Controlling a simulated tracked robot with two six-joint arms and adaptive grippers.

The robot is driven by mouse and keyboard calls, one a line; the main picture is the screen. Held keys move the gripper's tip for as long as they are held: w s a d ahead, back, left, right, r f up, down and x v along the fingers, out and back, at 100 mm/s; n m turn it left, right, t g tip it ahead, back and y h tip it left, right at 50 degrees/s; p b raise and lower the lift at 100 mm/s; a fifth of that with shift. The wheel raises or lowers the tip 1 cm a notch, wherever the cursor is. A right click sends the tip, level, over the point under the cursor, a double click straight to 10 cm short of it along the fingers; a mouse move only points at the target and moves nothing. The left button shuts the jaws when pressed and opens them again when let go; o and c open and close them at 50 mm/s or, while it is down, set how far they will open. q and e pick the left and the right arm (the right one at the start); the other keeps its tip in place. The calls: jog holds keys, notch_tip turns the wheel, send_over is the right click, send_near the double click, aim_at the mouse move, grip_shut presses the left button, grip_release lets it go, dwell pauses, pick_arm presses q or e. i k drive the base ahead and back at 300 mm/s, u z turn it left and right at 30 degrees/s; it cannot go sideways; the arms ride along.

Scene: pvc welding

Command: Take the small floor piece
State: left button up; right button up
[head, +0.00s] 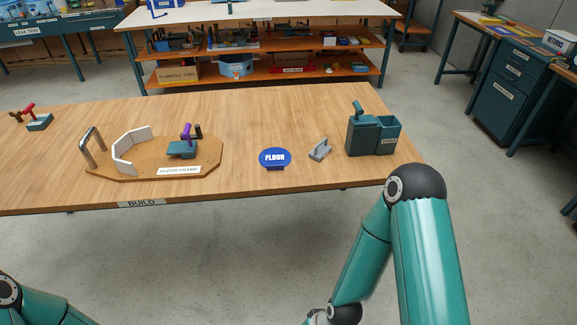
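On the wooden build table (340,115) lies a tan floor frame board (105,167) with a label on its front edge, white upright panels (130,148) and a metal handle (90,147). A teal clamp-like piece with a purple handle (182,147) sits on the board. To the right stand a blue oval sign (275,157), its lettering apparently reading floor, and a small grey piece with a raised handle (320,150). I cannot tell for sure which is the small floor piece. Both my arms show only partly at the bottom; neither gripper is in view.
A teal two-part container (372,132) stands at the table's right end. A small teal tool with a red handle (39,121) is at the far left. Behind are a shelved bench (265,12) and a cabinet (507,85). The table's back middle is clear.

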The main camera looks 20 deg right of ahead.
aim_at(273, 157)
jog(key=u, duration=0.15)
jog(key=i, duration=0.9)
jog(key=z, duration=0.1)
